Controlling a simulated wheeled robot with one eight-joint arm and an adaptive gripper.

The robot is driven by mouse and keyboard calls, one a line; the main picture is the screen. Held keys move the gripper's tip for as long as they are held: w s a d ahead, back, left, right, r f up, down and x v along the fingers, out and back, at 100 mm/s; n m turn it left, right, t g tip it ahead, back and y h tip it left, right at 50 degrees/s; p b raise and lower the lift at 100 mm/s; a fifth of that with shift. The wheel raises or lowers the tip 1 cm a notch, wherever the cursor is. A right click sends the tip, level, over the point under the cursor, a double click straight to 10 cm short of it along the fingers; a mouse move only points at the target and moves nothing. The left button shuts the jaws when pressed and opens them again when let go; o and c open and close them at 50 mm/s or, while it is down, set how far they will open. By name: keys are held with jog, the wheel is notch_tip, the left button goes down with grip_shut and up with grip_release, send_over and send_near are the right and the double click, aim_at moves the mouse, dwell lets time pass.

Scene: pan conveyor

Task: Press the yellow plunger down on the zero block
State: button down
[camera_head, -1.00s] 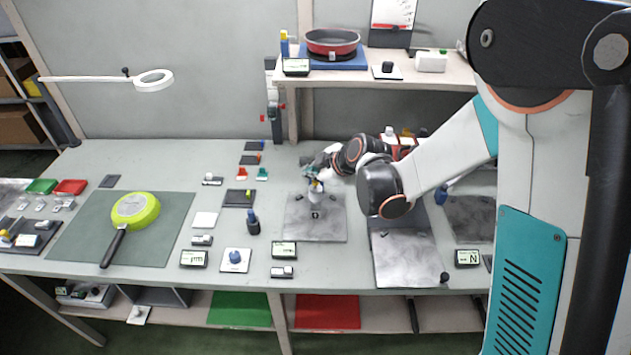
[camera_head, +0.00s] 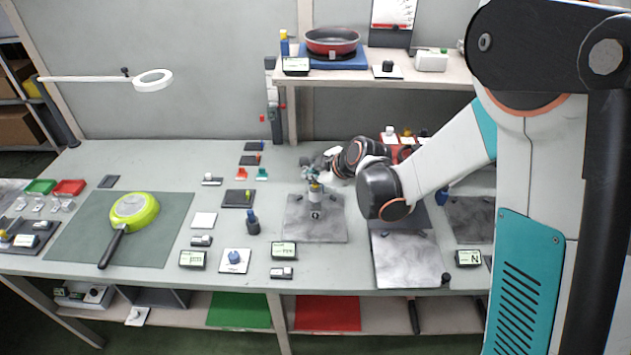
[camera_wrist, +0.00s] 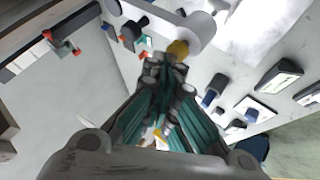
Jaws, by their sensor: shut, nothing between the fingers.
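The zero block (camera_head: 315,197) is a small pale upright piece on the grey stone plate (camera_head: 330,232) in the middle of the bench. Its yellow plunger (camera_wrist: 178,48) shows at the top of the wrist view, on a pale grey rounded body (camera_wrist: 200,28). My gripper (camera_wrist: 165,62) is shut and empty, its fingertips close beside the plunger. I cannot tell whether they touch it. In the head view my gripper (camera_head: 312,177) is just above the block and partly hides its top, so how far the plunger is down cannot be seen.
A dark blue-topped piece (camera_head: 252,222) and a labelled display (camera_head: 284,250) stand left of the plate. Another stone plate (camera_head: 410,262) lies to the right. A green pan (camera_head: 135,210) lies far left. A shelf with a red pan (camera_head: 332,42) rises behind.

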jog(key=shift+s+f+b, duration=0.2)
jog(key=shift+f+b, duration=0.25)
jog(key=shift+f, duration=0.1)
dwell(0.9)
jog(key=shift+w+r+p, duration=0.25)
jog(key=shift+r+p, duration=0.15)
jog(key=shift+r, duration=0.2)
jog(key=shift+r+p, duration=0.45)
jog(key=shift+r, duration=0.45)
jog(key=shift+r, duration=0.15)
jog(key=shift+r+p, duration=1.6)
jog(key=shift+r, duration=0.8)
